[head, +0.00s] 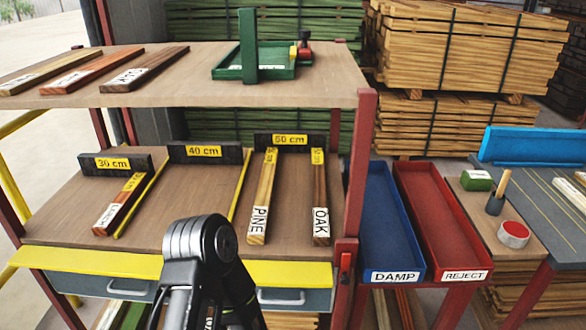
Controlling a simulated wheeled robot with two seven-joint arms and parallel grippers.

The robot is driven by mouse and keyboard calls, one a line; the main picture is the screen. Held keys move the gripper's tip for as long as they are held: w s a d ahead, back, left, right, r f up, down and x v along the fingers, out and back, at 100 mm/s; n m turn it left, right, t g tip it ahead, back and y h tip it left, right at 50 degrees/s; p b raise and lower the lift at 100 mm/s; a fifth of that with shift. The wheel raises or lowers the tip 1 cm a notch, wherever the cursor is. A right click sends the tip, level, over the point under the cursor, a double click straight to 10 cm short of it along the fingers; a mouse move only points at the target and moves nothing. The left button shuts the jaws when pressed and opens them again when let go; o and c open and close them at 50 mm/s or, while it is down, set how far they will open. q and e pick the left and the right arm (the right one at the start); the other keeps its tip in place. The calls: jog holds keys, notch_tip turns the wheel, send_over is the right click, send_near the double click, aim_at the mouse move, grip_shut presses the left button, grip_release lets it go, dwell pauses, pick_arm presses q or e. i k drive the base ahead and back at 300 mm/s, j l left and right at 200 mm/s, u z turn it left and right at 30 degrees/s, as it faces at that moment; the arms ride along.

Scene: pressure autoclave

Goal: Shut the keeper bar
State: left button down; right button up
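I see no part that I can name for certain as the keeper bar, and no autoclave shows. A small red latch-like piece (346,265) sits on the red right post of the rack, low down; its state is too small to tell. A green fixture (249,50) with an upright post stands on the top shelf, with a small red and black piece at its right. A dark link of one of my arms rises at the bottom centre, in front of the lower shelf and its yellow edge. No gripper fingers show in the head view.
The rack's lower shelf (200,200) holds labelled boards and black length blocks. Several boards lie on the top shelf (190,80). A blue DAMP tray (381,215) and a red REJECT tray (430,215) stand right of the rack, beside a bench (480,215). Stacked timber (450,50) stands behind.

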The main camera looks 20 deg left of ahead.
aim_at(137, 266)
jog(key=i+l, duration=0.15)
jog(key=i+l+u, duration=0.15)
jog(key=l, duration=0.2)
jog(key=u, duration=1.5)
